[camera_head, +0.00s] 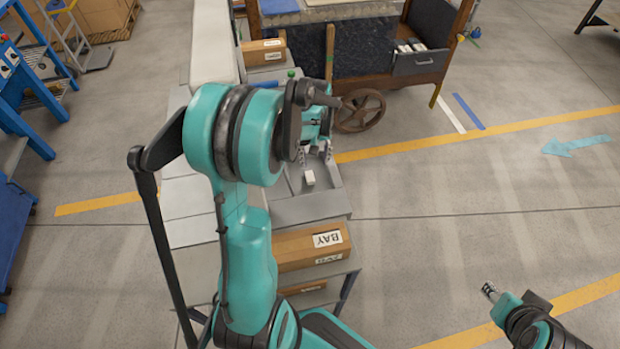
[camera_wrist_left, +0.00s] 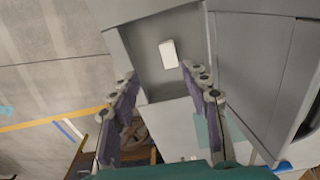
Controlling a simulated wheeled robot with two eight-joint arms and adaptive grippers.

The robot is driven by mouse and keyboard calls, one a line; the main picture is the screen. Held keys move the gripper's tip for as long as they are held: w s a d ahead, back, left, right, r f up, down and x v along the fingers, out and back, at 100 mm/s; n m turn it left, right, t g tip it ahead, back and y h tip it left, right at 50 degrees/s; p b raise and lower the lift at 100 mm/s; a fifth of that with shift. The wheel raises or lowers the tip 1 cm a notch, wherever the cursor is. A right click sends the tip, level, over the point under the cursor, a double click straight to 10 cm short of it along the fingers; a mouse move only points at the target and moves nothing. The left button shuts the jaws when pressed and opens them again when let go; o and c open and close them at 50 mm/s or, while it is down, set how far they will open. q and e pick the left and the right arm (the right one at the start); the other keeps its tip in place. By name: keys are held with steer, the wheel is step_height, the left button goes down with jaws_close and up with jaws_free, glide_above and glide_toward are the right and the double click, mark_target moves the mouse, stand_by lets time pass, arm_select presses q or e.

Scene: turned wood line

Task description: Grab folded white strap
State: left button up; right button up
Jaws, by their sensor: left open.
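The folded white strap (camera_head: 309,177) shows as a small white block in a grey recessed tray (camera_head: 325,203) at the near end of the grey bench. In the left wrist view the strap (camera_wrist_left: 168,54) lies on the tray floor, beyond the fingertips and roughly between their lines. My left gripper (camera_head: 315,152) is over the tray, partly hidden by its own arm. In the left wrist view its purple-padded fingers (camera_wrist_left: 162,84) stand apart with nothing between them. My right gripper (camera_head: 490,290) is low at the lower right, away from the bench, too small to read.
Tray walls (camera_wrist_left: 122,55) rise around the strap. A cardboard box (camera_head: 300,248) marked BAY sits in front of the tray. A wheeled dark cart (camera_head: 375,60) with an open drawer stands behind. The floor to the right is mostly clear.

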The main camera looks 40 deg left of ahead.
mark_target(310, 175)
arm_select(q)
steer(key=shift+w+a+f, duration=0.2)
steer(key=shift+a+f, duration=0.45)
steer(key=shift+f, duration=0.05)
steer(key=shift+s+a+f+n, duration=0.1)
steer(key=shift+a+f+n, duration=0.1)
steer(key=shift+f+n, duration=0.1)
step_height(310, 175, down, 8)
steer(key=b, duration=0.3)
steer(key=shift+s+a+r+b, duration=0.1)
steer(key=shift+r+b, duration=0.05)
steer(key=shift+b, duration=0.15)
steer(key=shift+r, duration=0.1)
steer(key=c, duration=0.9)
